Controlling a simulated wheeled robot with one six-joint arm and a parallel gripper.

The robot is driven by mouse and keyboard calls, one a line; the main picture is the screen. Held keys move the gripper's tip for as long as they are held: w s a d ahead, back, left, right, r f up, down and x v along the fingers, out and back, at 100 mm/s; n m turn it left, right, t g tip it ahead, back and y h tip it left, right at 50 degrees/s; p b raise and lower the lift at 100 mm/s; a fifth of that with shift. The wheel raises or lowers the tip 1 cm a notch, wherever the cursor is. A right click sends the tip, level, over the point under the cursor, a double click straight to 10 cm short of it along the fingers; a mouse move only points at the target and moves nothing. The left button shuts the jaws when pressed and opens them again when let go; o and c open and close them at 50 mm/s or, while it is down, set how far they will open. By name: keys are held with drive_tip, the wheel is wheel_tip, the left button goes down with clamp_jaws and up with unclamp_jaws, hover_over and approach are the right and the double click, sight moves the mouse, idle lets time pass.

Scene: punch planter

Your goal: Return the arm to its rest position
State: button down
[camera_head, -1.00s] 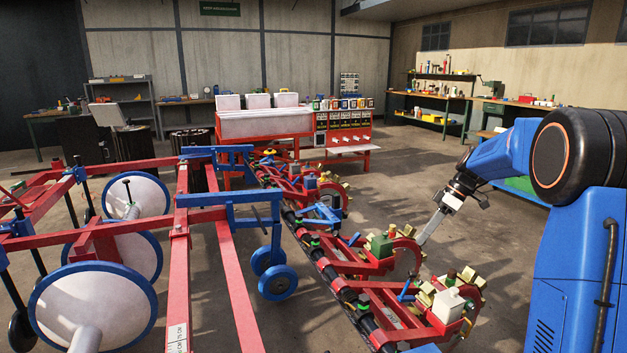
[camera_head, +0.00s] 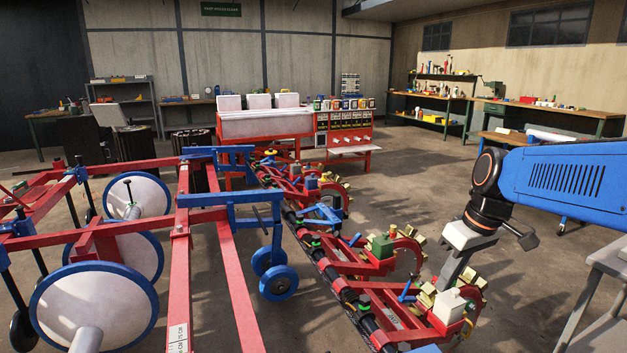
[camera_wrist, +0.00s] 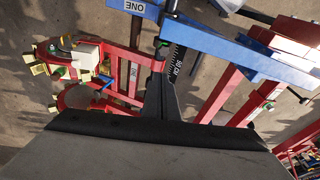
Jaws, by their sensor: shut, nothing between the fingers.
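My blue arm (camera_head: 565,185) reaches in from the right in the head view, its black wrist bent downward. My gripper (camera_head: 447,278) is the grey part below the wrist and points down. Its lower end is partly hidden behind the nearest red planter unit (camera_head: 425,318), and I cannot tell how near they are. In the wrist view the fingers of my gripper (camera_wrist: 157,78) are together and hold nothing. Below them in that view are the planter's red bars (camera_wrist: 225,90) and blue bar (camera_wrist: 230,40).
The red planter frame (camera_head: 178,260) with blue-rimmed discs fills the left and middle. A grey table (camera_head: 610,258) stands at the right edge. A red seeder (camera_head: 262,125) stands behind. Open floor lies between the planter and the workbench (camera_head: 550,110).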

drive_tip(key=s+f+m+t+h, duration=0.1)
drive_tip(key=s+f+m, duration=0.1)
drive_tip(key=s, duration=0.6)
drive_tip(key=s+f+m+t+h, duration=0.1)
drive_tip(key=s+f+m+t, duration=0.1)
drive_tip(key=s, duration=0.6)
drive_tip(key=shift+d+f+m, duration=0.35)
drive_tip(key=shift+f+m, duration=0.25)
drive_tip(key=shift+f, duration=0.3)
